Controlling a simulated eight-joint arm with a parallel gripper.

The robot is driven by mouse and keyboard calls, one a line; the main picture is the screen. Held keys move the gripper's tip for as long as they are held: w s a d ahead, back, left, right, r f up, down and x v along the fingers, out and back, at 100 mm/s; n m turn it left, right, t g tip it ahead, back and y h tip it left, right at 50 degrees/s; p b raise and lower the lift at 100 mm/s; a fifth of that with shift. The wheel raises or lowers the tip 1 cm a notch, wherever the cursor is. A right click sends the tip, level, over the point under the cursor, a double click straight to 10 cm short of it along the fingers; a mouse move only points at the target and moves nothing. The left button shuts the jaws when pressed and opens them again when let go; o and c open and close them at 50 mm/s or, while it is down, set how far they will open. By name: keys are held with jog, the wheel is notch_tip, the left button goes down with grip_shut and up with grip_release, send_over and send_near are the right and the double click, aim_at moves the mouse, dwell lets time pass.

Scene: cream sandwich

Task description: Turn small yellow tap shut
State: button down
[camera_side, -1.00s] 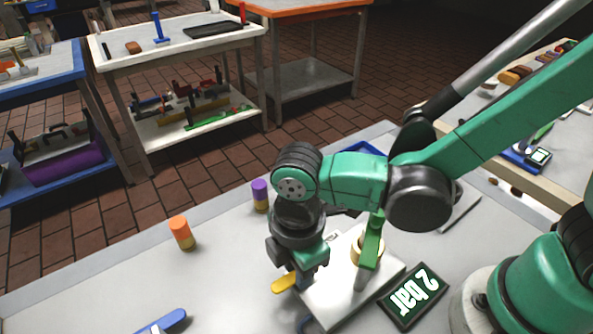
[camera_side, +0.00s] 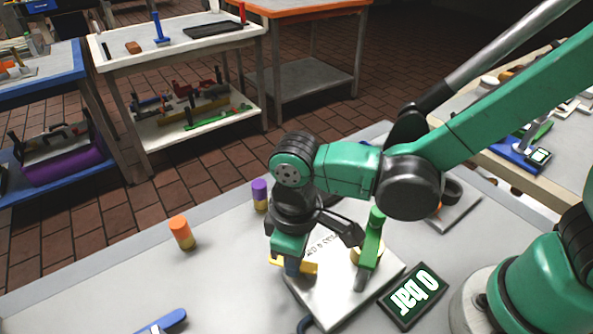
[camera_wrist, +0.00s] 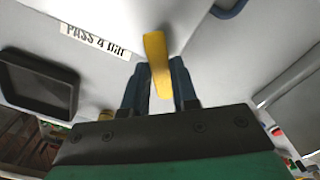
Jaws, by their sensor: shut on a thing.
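The small yellow tap handle (camera_side: 308,268) is at the left edge of a pale metal plate (camera_side: 335,280) on the bench. My gripper (camera_side: 292,268) points down at it and partly hides it in the side view. In the wrist view, the yellow handle (camera_wrist: 157,65) stands between the two dark blue fingers of my gripper (camera_wrist: 159,75), which is shut on it. A black display (camera_side: 413,298) beside the plate reads "0 bar".
A green lever (camera_side: 370,248) stands on the plate to the right of my gripper. An orange-topped cylinder (camera_side: 182,233) and a purple-topped cylinder (camera_side: 259,194) stand to the left and behind. A blue-handled thing (camera_side: 163,322) lies at the front left. The bench between is clear.

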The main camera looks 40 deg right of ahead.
jog(key=m, duration=0.3)
jog(key=shift+w+d+m, duration=0.2)
jog(key=shift+d+m, duration=0.05)
jog(key=shift+m, duration=0.15)
jog(key=shift+d+m, duration=0.2)
jog(key=shift+m, duration=0.7)
jog(key=shift+d+m, duration=0.15)
jog(key=shift+m, duration=0.75)
jog(key=c, duration=0.7)
grip_release()
jog(key=shift+r, duration=2.8)
